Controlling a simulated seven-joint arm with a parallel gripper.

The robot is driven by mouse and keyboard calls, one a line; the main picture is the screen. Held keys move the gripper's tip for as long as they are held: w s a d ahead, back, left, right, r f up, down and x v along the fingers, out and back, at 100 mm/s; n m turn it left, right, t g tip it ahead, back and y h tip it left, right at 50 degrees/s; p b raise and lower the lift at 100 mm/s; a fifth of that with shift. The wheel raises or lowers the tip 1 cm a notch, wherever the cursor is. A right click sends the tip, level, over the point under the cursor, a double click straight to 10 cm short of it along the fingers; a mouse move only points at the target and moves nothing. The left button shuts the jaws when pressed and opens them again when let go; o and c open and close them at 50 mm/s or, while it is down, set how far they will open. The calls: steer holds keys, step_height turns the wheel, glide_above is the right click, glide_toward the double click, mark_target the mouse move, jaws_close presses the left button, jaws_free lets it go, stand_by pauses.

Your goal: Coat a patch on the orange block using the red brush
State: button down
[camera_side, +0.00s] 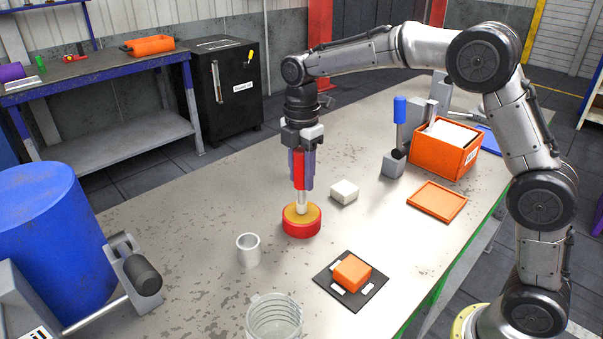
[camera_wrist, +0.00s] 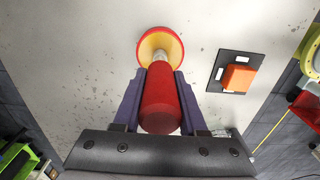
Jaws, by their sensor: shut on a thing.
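My gripper (camera_side: 301,172) is shut on the red brush (camera_side: 299,176), which it holds upright with the tip down; the red handle also shows between the purple fingers in the wrist view (camera_wrist: 160,98). The brush's lower end is at a round red pot (camera_side: 302,228) with a yellow-orange top; I cannot tell how deep the tip sits. The orange block (camera_side: 352,272) rests on a black plate (camera_side: 333,293) to the front right of the pot, apart from the brush. Small white pieces lie around the block on the plate. In the wrist view the block (camera_wrist: 238,78) is right of the brush.
A small white block (camera_side: 344,189) is right of the pot. A grey cup (camera_side: 248,254) and a clear beaker (camera_side: 274,323) stand in front. A blue-handled tool (camera_side: 399,110) stands in a grey holder near an orange bin (camera_side: 440,156) and orange tray (camera_side: 437,203). A blue drum (camera_side: 55,240) is left.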

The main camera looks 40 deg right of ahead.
mark_target(301, 149)
steer(key=shift+r, duration=3.5)
